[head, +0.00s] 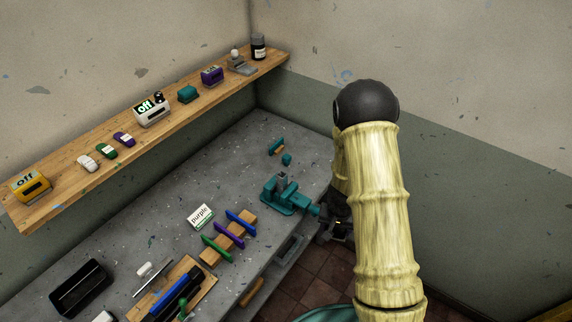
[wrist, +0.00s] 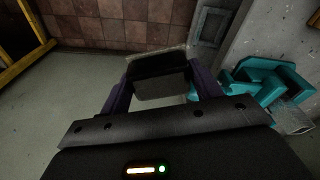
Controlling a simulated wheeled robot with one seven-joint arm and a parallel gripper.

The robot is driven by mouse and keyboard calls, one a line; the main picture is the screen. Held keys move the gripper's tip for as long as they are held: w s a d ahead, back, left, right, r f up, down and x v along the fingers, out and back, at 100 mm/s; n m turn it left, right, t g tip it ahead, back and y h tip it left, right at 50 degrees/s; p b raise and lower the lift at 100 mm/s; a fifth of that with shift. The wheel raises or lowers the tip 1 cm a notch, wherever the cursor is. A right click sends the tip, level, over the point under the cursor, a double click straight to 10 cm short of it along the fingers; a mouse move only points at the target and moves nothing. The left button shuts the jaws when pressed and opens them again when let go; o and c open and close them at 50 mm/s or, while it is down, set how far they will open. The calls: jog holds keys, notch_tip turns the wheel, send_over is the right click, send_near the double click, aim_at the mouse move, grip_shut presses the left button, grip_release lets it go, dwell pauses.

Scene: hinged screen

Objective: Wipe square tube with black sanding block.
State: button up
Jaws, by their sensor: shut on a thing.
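My gripper (wrist: 160,80) has purple fingers and is shut on the black sanding block (wrist: 158,68), which has a dark top and a grey side. The block is held past the bench edge, with the floor below it. A teal vise (head: 285,197) sits near the bench's right edge; it also shows right of my gripper in the wrist view (wrist: 262,80). A grey piece at the vise, seemingly the square tube (wrist: 292,118), is apart from the block. In the head view my arm hides most of my gripper, which shows only as a dark part beside the vise.
The grey bench (head: 165,205) holds a wooden rack (head: 229,238) with coloured pieces, a "purple" card (head: 200,217), a black tray (head: 80,288) and a board (head: 190,290) with tools. A wooden shelf (head: 190,105) with several small devices runs along the wall.

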notch_tip(320, 180, down, 10)
jog(key=n+b, duration=0.3)
jog(key=b, duration=0.3)
jog(key=shift+s+a+r+y+b, duration=0.15)
jog(key=shift+a+y+b, duration=0.2)
jog(key=shift+a+y, duration=0.05)
